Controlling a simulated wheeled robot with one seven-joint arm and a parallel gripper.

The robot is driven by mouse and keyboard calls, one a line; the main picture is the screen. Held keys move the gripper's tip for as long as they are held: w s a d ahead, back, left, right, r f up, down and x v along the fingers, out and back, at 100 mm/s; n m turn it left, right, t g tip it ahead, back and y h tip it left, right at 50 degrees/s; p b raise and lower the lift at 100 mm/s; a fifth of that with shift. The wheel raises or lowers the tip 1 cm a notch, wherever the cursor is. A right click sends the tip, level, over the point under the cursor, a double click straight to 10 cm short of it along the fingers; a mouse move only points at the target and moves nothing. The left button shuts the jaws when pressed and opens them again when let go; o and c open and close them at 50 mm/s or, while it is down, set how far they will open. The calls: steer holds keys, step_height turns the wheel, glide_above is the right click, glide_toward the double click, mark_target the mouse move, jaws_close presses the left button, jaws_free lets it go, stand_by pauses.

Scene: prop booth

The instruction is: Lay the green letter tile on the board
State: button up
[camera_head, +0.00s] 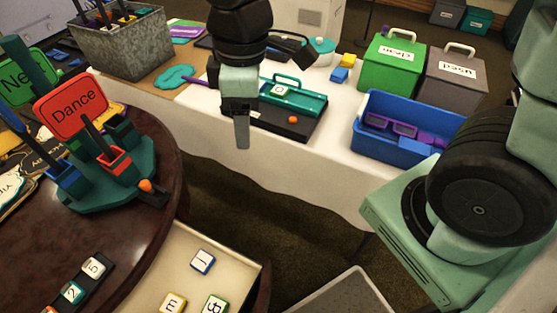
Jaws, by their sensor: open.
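A green-edged letter tile (214,304) lies in a cream-floored tray (225,262) at the bottom of the picture, partly cut off by the frame edge. A blue-edged tile (203,261) and a yellow-edged tile (172,302) lie near it. A black strip-like board (84,281) on the round brown table bears several tiles, and its lower end is out of view. My gripper (242,132) hangs pointing down, well above and beyond the tray, in front of the white-covered table. It is open with nothing seen between its fingers, which overlap from this side.
The round brown table (150,225) holds a teal stand (125,185) with a red "Dance" sign (72,105). The white-covered table (320,165) behind carries a blue bin (400,150), a green box (392,66) and a black tray. Carpet lies between the tables.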

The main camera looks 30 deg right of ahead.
steer(key=s+m, duration=0.5)
steer(key=s, duration=0.6)
steer(key=shift+f, duration=0.35)
